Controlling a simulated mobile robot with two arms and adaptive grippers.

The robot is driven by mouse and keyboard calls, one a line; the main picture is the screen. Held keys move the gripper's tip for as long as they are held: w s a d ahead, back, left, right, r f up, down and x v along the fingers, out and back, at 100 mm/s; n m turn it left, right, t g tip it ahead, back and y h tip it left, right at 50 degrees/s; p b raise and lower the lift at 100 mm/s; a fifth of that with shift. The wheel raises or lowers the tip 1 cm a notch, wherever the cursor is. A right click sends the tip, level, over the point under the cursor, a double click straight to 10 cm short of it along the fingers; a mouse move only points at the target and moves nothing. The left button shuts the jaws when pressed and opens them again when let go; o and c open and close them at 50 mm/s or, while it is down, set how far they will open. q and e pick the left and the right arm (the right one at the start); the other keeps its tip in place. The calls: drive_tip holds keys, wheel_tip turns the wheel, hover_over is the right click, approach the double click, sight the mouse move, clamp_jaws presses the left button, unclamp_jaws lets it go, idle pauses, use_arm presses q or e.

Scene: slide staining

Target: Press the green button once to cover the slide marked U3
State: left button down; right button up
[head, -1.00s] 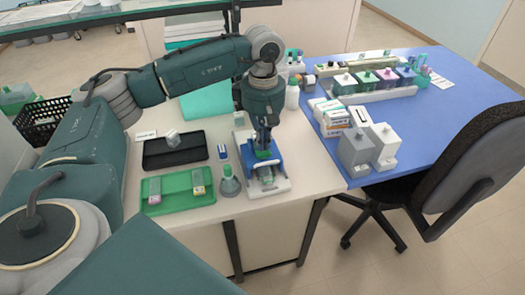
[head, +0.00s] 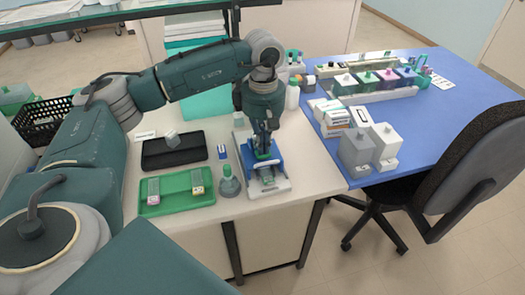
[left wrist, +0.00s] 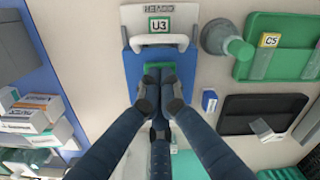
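The blue and white coverslipping device stands on the white table, and its blue body (left wrist: 133,62) shows in the left wrist view. The green button (left wrist: 160,67) is on the blue body, partly hidden by my fingertips. My left gripper (left wrist: 160,76) has its fingers together with nothing between them, tips at the button. In the head view my left gripper (head: 263,152) points down onto the device (head: 268,186). I cannot tell whether the button is pushed in. My right gripper is not in view.
Beside the device are a green-capped flask (head: 229,183), a green tray (head: 177,206) with slides, and a black tray (head: 175,155). A chair (head: 455,165) is at the right.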

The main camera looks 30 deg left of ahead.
use_arm(q)
drive_tip(key=shift+f, duration=0.35)
drive_tip(key=shift+r, duration=0.1)
drive_tip(key=shift+r+p, duration=2)
drive_tip(key=shift+r, duration=1.5)
drive_tip(key=shift+f, duration=0.1)
